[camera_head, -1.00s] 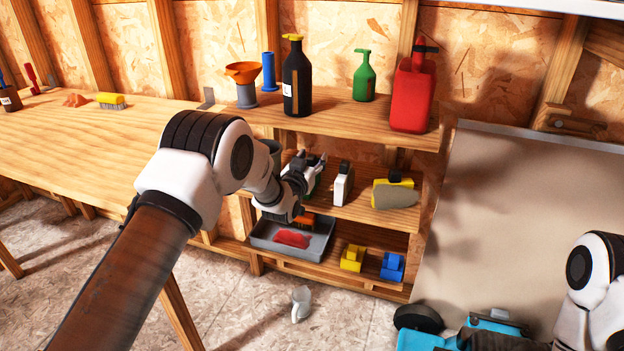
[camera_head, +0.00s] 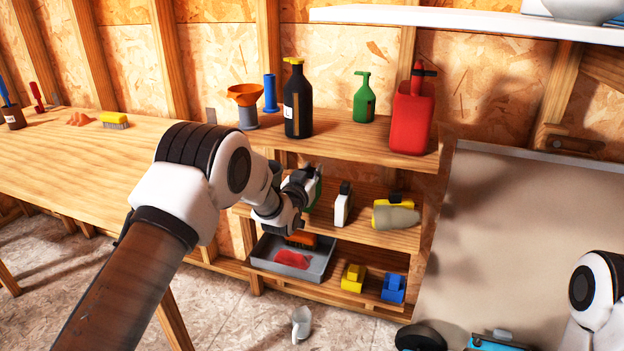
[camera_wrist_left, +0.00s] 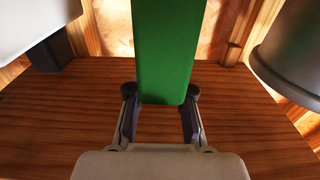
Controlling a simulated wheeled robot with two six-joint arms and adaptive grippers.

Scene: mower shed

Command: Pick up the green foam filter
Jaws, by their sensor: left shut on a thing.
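The green foam filter (camera_wrist_left: 165,50) is a flat green block between the fingers of my left gripper (camera_wrist_left: 160,108) in the left wrist view. The gripper is shut on its end, and the wooden shelf shows behind and below. In the head view the left gripper (camera_head: 312,178) is at the middle shelf (camera_head: 375,232). Only a narrow green part of the filter (camera_head: 317,194) shows there, mostly hidden by the gripper. My right gripper is not in view; only part of the right arm shows at the right edge.
A white bottle (camera_head: 343,205) stands just right of the left gripper. A yellow item with a grey pad (camera_head: 396,216) is further right. Above are a black bottle (camera_head: 297,100), a green bottle (camera_head: 364,100) and a red can (camera_head: 412,115). A grey tray (camera_head: 262,258) is below.

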